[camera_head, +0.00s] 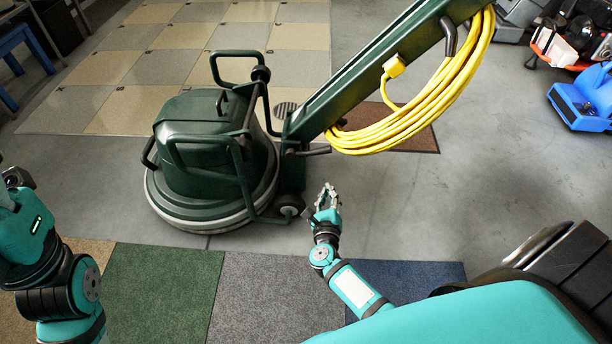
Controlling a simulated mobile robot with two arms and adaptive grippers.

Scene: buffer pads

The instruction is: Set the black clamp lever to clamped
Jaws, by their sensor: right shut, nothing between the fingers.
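A green floor machine (195,135) stands on the grey floor, with a slanted green handle column (345,95) rising to the upper right. A short black lever (312,151) sticks out to the right at the foot of the column; it looks like the clamp lever and lies nearly level in the picture. My right gripper (327,190) is shut and empty, just below and right of the lever in the picture, apart from it. My left arm shows at the left edge, but its gripper fingers are out of view.
A coiled yellow cord (440,105) hangs from the column. A small wheel (290,205) of the machine is left of my right gripper. Coloured carpet squares (160,290) lie in front. A blue machine (582,103) stands at far right. The floor right of my right gripper is clear.

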